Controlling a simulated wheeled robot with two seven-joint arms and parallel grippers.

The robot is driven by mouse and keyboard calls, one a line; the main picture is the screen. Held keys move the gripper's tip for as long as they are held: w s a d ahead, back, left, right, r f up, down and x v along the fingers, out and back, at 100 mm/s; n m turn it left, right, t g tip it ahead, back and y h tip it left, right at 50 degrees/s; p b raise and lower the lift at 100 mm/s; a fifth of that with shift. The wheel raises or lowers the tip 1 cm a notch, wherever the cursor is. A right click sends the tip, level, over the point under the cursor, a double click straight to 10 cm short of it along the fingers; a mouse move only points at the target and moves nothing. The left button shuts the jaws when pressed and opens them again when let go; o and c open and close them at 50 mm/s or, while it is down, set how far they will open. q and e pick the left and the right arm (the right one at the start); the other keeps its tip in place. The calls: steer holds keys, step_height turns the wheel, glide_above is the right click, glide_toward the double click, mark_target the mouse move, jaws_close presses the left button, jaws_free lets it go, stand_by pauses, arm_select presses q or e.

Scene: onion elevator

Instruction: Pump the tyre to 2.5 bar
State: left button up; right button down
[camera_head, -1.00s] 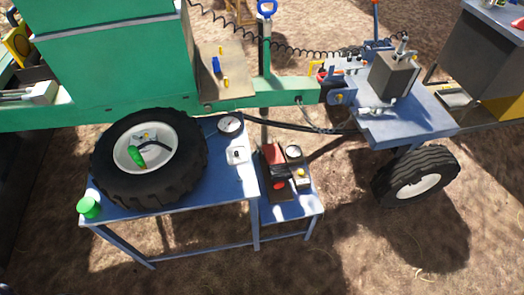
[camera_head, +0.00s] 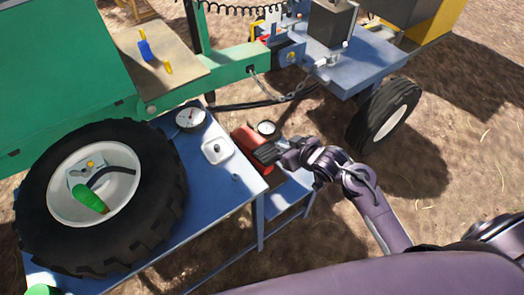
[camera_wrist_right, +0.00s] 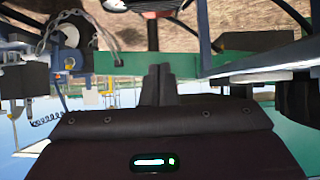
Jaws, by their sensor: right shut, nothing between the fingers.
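The black tyre (camera_head: 155,180) lies on its side on a blue table in the head view, its white rim (camera_head: 60,200) facing up. A green-ended black hose piece (camera_head: 90,196) lies in the rim. A round dial gauge (camera_head: 190,118) and a white box with a dark knob (camera_head: 217,150) sit on the table beside the tyre. A red compressor (camera_head: 243,136) with a small gauge (camera_head: 266,128) stands on a lower blue stand. My right gripper (camera_head: 264,154) is shut and empty, over the compressor and partly hiding it. Its closed fingers show in the wrist view (camera_wrist_right: 158,85). My left gripper is out of view.
The blue table (camera_head: 180,235) has a bare strip at its front right. A green machine (camera_head: 60,70) stands behind the tyre. A blue trailer hitch platform (camera_head: 355,65) with a wheel (camera_head: 385,112) is at the upper right. Open ground (camera_head: 470,150) lies at the right.

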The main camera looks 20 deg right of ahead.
mark_target(270, 153)
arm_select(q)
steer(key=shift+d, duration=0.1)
arm_select(e)
steer(key=shift+d, duration=0.1)
